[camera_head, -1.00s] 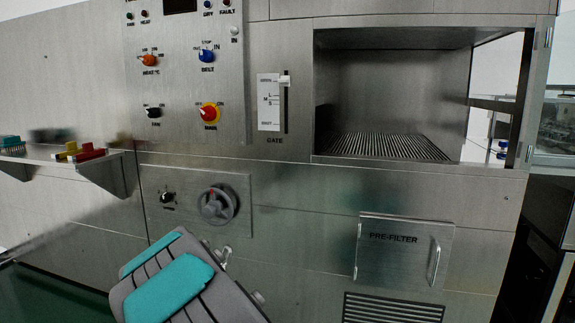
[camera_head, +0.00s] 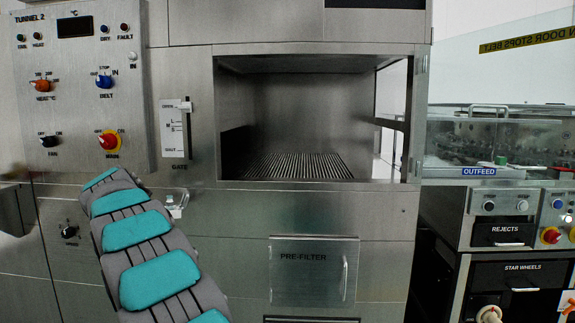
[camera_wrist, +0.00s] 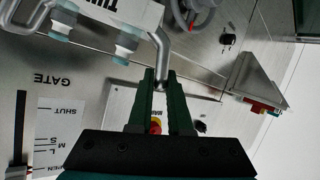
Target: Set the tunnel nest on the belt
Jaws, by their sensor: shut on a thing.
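In the wrist view my gripper (camera_wrist: 160,88) is shut on the bent metal handle of the tunnel nest (camera_wrist: 118,10). The nest is a white plate with part of a label reading "TUN" and clear vials hanging beside it, cut off by the top edge. In the head view a small clear piece, likely part of the nest (camera_head: 177,205), shows beside my teal and grey arm, which hides my gripper. The belt (camera_head: 295,165) is the ribbed floor of the open tunnel mouth, up and right of the nest. The visible part of the belt is bare.
The control panel (camera_head: 85,95) with knobs is left of the opening. The gate slider (camera_head: 176,130) stands between panel and opening. The pre-filter door (camera_head: 305,270) is below. The outfeed machine (camera_head: 500,150) is at right. A wedge-shaped shelf (camera_wrist: 258,85) shows in the wrist view.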

